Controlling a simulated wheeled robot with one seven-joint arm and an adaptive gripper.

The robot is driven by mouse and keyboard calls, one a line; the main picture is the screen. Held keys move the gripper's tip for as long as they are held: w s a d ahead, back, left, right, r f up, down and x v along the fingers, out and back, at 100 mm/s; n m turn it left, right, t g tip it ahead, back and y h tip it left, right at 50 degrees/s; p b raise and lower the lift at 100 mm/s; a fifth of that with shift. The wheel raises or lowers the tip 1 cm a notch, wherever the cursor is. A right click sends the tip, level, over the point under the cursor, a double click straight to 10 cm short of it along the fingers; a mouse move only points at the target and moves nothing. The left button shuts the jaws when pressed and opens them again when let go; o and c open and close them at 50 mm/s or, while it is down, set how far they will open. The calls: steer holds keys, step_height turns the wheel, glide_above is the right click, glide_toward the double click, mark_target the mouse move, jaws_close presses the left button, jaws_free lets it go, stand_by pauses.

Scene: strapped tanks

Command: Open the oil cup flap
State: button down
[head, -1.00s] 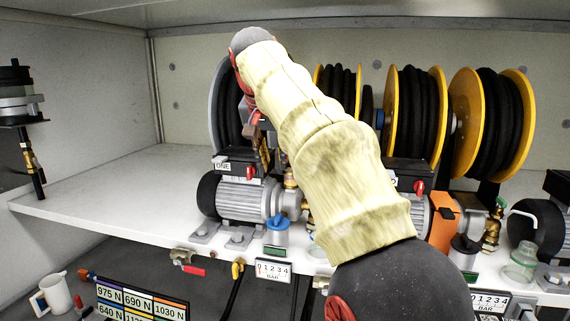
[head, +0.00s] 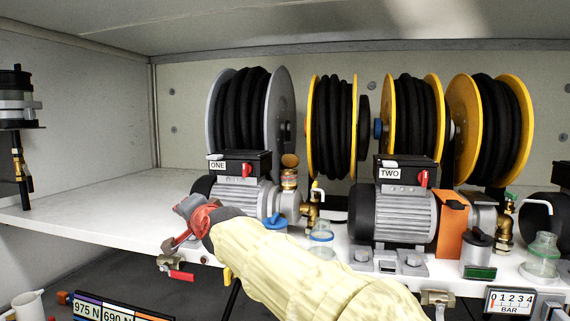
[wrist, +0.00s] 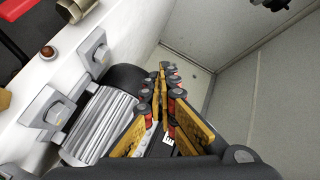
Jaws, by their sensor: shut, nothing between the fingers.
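A small brass oil cup (head: 289,180) with a reddish band stands on the pump end of the motor labelled ONE (head: 240,197). Its round brass flap (head: 290,160) shows as a disc standing up above the cup, so it looks raised. My gripper (head: 178,243) is low at the left of motor ONE, by the shelf's front edge, apart from the cup. In the wrist view my gripper (wrist: 162,72) has its yellow fingers together with nothing between them. The finned motor (wrist: 105,125) lies left of the fingers there; I cannot make out the oil cup in that view.
Motor TWO (head: 392,215) stands to the right, with hose reels (head: 333,130) behind. A blue-lidded cup (head: 276,221) and a clear jar (head: 321,238) stand in front of pump ONE. A red-handled valve (head: 180,273) hangs below the shelf edge. The shelf's left part (head: 110,205) is clear.

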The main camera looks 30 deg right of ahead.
steer(key=s+d+r+m+t+h, duration=0.1)
steer(key=s+d+m+t+h, duration=0.15)
steer(key=d+m+h, duration=0.45)
steer(key=m+g+h, duration=0.2)
steer(key=m+h, duration=0.7)
steer(key=h, duration=0.2)
glide_toward(288, 144)
steer(key=p+x, duration=0.4)
steer(key=x, duration=0.2)
steer(key=shift+w+d, duration=0.25)
steer(key=shift+w, duration=0.15)
steer(key=shift+r+p, duration=0.2)
steer(key=shift+p, duration=0.1)
steer(key=shift+r+g+p, duration=0.15)
steer(key=shift+g+p, duration=0.1)
steer(key=shift+p, duration=0.05)
steer(key=shift+d+y, duration=0.15)
steer(key=shift+y, duration=0.15)
